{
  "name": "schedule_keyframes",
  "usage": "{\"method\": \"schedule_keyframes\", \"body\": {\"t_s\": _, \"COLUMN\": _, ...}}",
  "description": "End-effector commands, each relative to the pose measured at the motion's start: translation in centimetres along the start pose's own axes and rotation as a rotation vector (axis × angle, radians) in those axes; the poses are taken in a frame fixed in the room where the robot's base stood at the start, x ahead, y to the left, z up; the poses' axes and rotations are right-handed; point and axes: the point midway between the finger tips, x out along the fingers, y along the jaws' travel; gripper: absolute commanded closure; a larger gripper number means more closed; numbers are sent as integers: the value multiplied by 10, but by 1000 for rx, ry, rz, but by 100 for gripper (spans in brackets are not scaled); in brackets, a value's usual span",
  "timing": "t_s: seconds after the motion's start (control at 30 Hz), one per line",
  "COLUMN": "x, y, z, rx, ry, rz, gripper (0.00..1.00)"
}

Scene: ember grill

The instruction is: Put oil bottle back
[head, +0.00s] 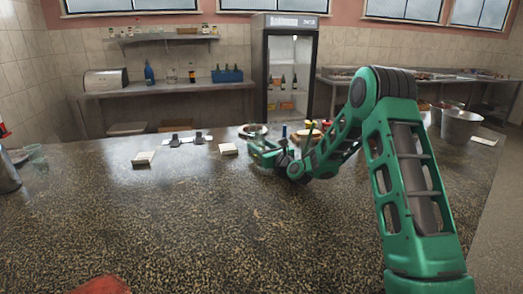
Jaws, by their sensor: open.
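My green arm reaches from the right across the dark speckled counter (215,215). My gripper (258,150) is open near the counter's far edge, and I see nothing held in it. Small items stand close behind and beside it, including a thin blue upright thing (284,131); they are partly hidden by the arm and too small to name. I cannot tell which item is the oil bottle. On the back-wall table, a blue bottle (149,73) stands upright, with other small bottles (192,75) to its right.
White pads (143,158) and (228,149) lie left of my gripper. A metal bucket (460,128) stands at the right. A blue crate (227,75) sits on the back table (165,90), beside a glass-door fridge (288,75). The counter's near middle is clear.

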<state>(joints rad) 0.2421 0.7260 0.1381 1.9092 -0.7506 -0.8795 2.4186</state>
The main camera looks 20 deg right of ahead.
Motion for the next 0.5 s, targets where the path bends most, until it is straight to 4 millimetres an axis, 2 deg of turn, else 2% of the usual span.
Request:
{"method": "schedule_keyframes", "body": {"t_s": 0.17, "x": -17, "y": -1, "z": 1, "rx": 0, "ry": 1, "rz": -2, "gripper": 52}}
{"method": "schedule_keyframes", "body": {"t_s": 0.5, "x": -83, "y": -1, "z": 0, "rx": 2, "ry": 2, "rz": -2, "gripper": 52}}
